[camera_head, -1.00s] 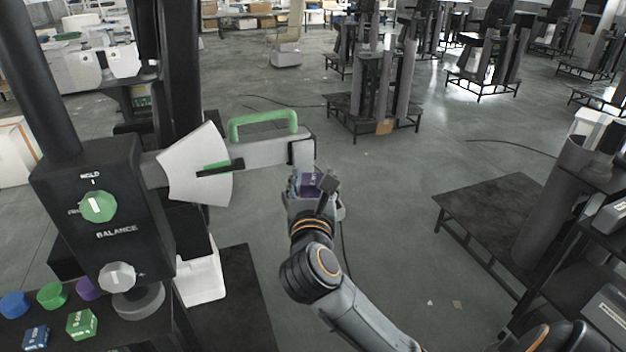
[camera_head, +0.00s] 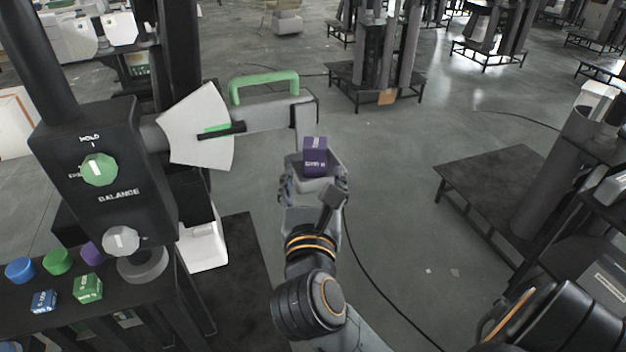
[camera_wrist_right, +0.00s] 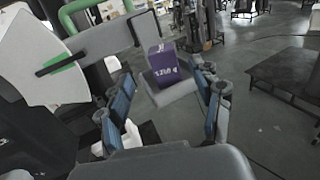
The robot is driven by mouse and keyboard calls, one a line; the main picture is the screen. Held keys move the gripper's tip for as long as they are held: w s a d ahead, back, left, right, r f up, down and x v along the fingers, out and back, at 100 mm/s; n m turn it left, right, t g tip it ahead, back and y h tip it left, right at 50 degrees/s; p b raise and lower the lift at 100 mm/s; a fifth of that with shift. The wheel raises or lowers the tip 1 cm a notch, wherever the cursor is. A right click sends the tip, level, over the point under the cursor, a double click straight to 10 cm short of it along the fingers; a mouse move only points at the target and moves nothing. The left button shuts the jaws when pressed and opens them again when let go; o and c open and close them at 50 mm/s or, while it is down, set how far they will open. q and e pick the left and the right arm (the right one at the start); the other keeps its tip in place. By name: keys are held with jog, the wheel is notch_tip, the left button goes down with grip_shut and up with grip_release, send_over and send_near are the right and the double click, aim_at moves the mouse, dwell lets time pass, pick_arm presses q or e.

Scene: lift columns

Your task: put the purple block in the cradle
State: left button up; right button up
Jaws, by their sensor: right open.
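The purple block (camera_head: 315,157) sits in the small grey cradle (camera_head: 330,176) that hangs from the end of the balance arm (camera_head: 262,118). In the right wrist view the block (camera_wrist_right: 163,66) stands in the open top of the cradle (camera_wrist_right: 172,90), with its upper part above the rim. My right gripper (camera_head: 313,186) is open and empty on the near side of the cradle. In the wrist view its blue-padded fingers (camera_wrist_right: 165,92) are spread to either side, apart from the block. My left gripper is not in view.
The balance column's black box (camera_head: 105,180) carries a green knob (camera_head: 99,169) and a grey knob (camera_head: 121,240). Green and blue blocks and coloured round pieces lie on the dark shelf (camera_head: 120,295) at lower left. A low dark platform (camera_head: 500,185) stands right.

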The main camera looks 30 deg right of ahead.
pick_arm(q)
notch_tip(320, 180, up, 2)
jog(key=shift+p, duration=0.4)
pick_arm(e)
jog(key=shift+v, duration=0.75)
